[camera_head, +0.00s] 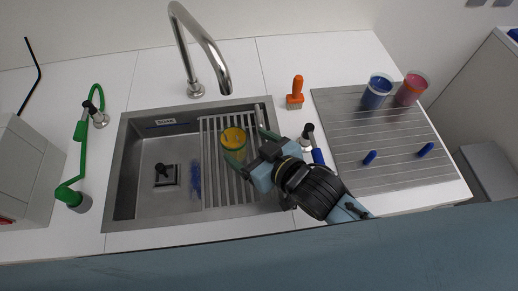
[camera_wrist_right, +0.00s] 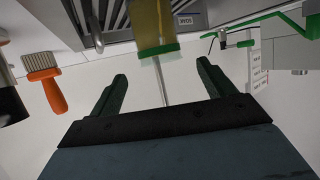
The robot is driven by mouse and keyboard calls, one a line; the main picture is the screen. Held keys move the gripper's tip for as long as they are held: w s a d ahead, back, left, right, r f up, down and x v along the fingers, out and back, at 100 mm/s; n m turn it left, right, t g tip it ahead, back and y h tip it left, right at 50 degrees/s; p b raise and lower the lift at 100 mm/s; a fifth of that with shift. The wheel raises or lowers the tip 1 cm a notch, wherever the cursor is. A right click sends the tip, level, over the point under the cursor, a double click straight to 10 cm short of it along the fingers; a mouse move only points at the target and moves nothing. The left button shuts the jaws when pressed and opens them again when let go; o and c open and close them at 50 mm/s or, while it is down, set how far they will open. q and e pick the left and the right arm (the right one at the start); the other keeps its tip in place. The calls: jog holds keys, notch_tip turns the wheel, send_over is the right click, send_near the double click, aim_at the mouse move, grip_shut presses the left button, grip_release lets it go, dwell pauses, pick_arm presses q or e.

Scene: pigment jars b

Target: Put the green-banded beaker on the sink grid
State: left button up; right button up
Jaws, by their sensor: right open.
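The green-banded beaker (camera_head: 233,138), with yellow inside, stands on the slatted sink grid (camera_head: 209,185) in the right part of the sink. In the right wrist view the beaker (camera_wrist_right: 156,28) shows its green band and is cut off by the top edge. My right gripper (camera_head: 249,148) is open beside the beaker, on its right, with the fingers pointing toward it. In the right wrist view the gripper (camera_wrist_right: 162,75) is empty and the beaker is beyond the fingertips. My left gripper is not in view.
The tap (camera_head: 215,62) arches over the sink (camera_head: 112,190). An orange-handled brush (camera_head: 296,92) stands behind my right arm. The ribbed drainboard (camera_head: 385,145) on the right holds a blue jar (camera_head: 376,92), a red jar (camera_head: 411,88) and two blue pieces. A green-hosed fixture (camera_head: 80,135) stands left.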

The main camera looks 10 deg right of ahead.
jog(key=shift+v, duration=1.6)
